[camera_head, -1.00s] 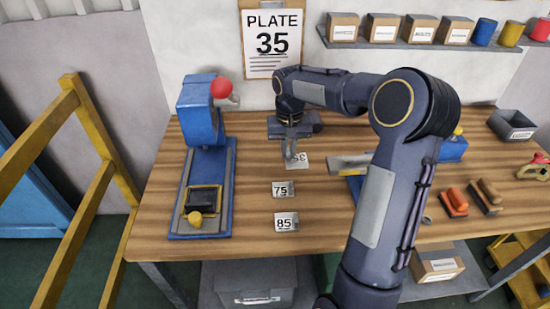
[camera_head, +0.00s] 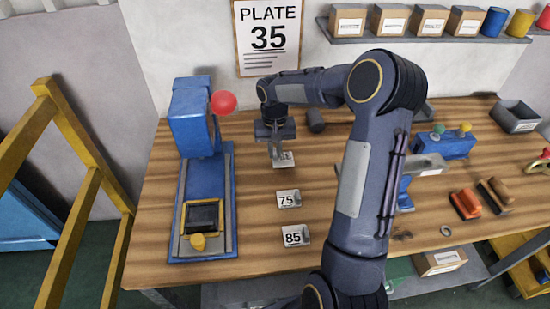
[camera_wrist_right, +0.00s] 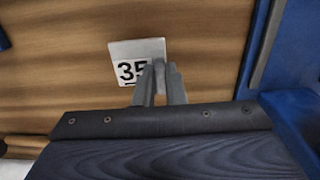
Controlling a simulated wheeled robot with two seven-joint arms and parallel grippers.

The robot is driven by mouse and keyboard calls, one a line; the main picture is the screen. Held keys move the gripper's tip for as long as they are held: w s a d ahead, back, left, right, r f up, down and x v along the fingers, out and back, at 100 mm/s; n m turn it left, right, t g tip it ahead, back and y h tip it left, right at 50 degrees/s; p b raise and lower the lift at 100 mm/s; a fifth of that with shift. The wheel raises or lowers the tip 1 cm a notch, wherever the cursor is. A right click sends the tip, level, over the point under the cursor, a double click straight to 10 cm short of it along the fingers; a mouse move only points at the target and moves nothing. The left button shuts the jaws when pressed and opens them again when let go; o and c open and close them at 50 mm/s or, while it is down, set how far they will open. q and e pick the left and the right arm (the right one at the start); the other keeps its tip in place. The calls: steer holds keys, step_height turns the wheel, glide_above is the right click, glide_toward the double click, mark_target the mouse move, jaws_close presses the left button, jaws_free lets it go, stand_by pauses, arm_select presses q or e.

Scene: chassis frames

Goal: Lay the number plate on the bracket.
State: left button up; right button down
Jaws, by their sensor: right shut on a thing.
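My right gripper (camera_head: 281,151) is shut on the number plate marked 35 (camera_head: 287,160), near the back of the workbench. In the right wrist view the plate (camera_wrist_right: 137,49) sticks out past the fingertips (camera_wrist_right: 158,78), which cover part of its number. I cannot tell how far it is above the wood. Plates 75 (camera_head: 288,199) and 85 (camera_head: 295,236) lie flat in front of it. A blue stand with a grey top (camera_head: 428,164) is partly hidden behind my right arm; I cannot tell for certain that it is the bracket. My left gripper is out of view.
A blue press (camera_head: 205,185) with a red ball knob stands left of the gripper. A wall sheet reads PLATE 35 (camera_head: 268,38). A blue box with coloured knobs (camera_head: 444,145), brushes (camera_head: 467,203) and a grey bin (camera_head: 515,117) are at right. Bare wood surrounds the loose plates.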

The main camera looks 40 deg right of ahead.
mark_target(275, 153)
steer(key=shift+f, duration=1.9)
steer(key=shift+f, duration=0.2)
steer(key=c, duration=1.5)
jaws_free()
